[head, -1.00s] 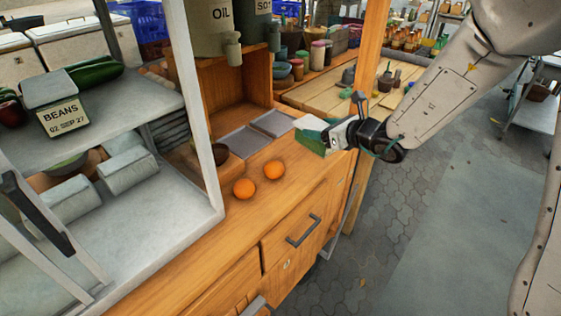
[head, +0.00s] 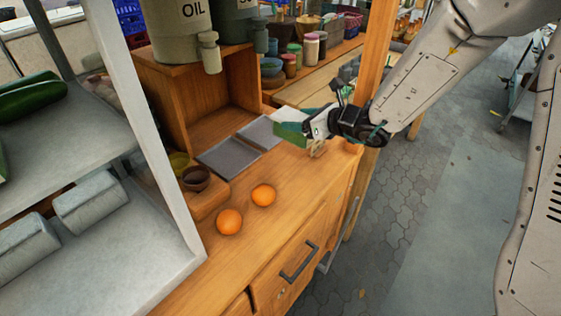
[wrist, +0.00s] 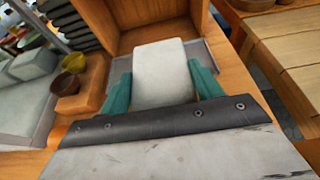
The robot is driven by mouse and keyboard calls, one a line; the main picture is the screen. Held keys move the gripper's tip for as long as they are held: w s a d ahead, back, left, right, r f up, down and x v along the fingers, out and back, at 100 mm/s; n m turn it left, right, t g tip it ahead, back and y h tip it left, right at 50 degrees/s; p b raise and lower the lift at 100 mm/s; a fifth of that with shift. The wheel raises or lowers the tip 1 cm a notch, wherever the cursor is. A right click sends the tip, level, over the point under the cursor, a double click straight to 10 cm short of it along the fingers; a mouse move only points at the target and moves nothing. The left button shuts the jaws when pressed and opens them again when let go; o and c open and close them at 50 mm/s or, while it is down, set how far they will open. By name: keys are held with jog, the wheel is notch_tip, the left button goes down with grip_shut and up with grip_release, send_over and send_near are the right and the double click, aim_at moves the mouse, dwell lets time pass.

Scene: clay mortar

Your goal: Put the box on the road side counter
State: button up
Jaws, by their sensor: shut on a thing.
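The box (wrist: 162,66) is a pale, off-white block between the two teal fingers of my gripper (wrist: 163,88) in the wrist view. My gripper is shut on it. In the head view my gripper (head: 292,129) is over the far right part of the wooden counter (head: 300,190), and only a pale bit of the box (head: 288,115) shows behind a green finger. Whether the box touches the counter top I cannot tell.
Two oranges (head: 229,222) lie on the counter near its front. Two grey flat plates (head: 229,158) and a small brown bowl (head: 196,178) are behind them. A wooden post (head: 373,50) rises close to my arm. An open wooden cubby (head: 205,105) stands at the back.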

notch_tip(320, 180, down, 9)
jog(key=shift+r, duration=0.1)
dwell(0.3)
jog(key=shift+f, duration=0.2)
jog(key=o, duration=1.1)
jog(key=shift+o, duration=0.2)
jog(key=shift+a, duration=0.1)
